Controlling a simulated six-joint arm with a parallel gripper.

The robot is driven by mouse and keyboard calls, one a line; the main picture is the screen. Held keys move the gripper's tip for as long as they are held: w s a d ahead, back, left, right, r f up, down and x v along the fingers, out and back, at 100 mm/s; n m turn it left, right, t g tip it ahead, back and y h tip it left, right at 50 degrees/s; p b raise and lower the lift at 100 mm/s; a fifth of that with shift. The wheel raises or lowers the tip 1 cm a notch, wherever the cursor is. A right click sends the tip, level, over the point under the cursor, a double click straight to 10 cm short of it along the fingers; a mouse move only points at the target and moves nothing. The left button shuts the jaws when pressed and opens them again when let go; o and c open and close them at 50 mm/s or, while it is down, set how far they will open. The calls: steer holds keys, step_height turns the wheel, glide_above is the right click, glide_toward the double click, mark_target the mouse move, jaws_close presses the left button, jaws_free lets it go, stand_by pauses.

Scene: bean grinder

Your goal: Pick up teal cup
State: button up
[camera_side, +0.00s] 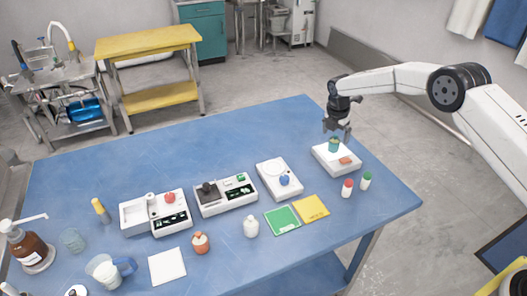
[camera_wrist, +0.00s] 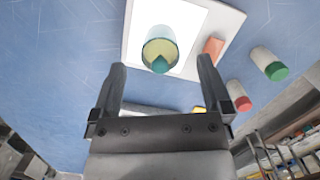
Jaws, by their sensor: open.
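The teal cup (camera_side: 334,145) stands on a white square tray (camera_side: 323,157) at the right end of the blue table. In the wrist view a cup with a yellowish inside and a teal piece in it (camera_wrist: 159,50) stands on the white tray (camera_wrist: 197,52). My gripper (camera_side: 337,130) is just above the cup in the side view. In the wrist view my gripper (camera_wrist: 163,68) has its two fingers spread apart, with the cup ahead of and between the tips. Nothing is held.
An orange-brown block (camera_side: 346,160) lies on the tray beside the cup. Red-capped (camera_side: 347,188) and green-capped (camera_side: 366,180) bottles stand near the tray. Green (camera_side: 282,220) and yellow (camera_side: 310,208) cards and white devices (camera_side: 225,195) lie left. The table behind the devices is clear.

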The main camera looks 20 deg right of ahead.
steer(key=shift+w+d+f, duration=0.1)
steer(key=shift+d+f, duration=0.1)
steer(key=shift+f, duration=0.7)
steer(key=shift+d+f, duration=0.15)
steer(key=shift+f, duration=0.75)
jaws_close()
steer(key=shift+r, duration=0.15)
steer(key=shift+r, duration=1.35)
steer(key=shift+s+r, duration=0.4)
steer(key=shift+r, duration=0.2)
steer(key=s+a+r, duration=0.1)
steer(key=s+r, duration=0.7)
steer(key=s, duration=0.5)
steer(key=shift+r, duration=0.4)
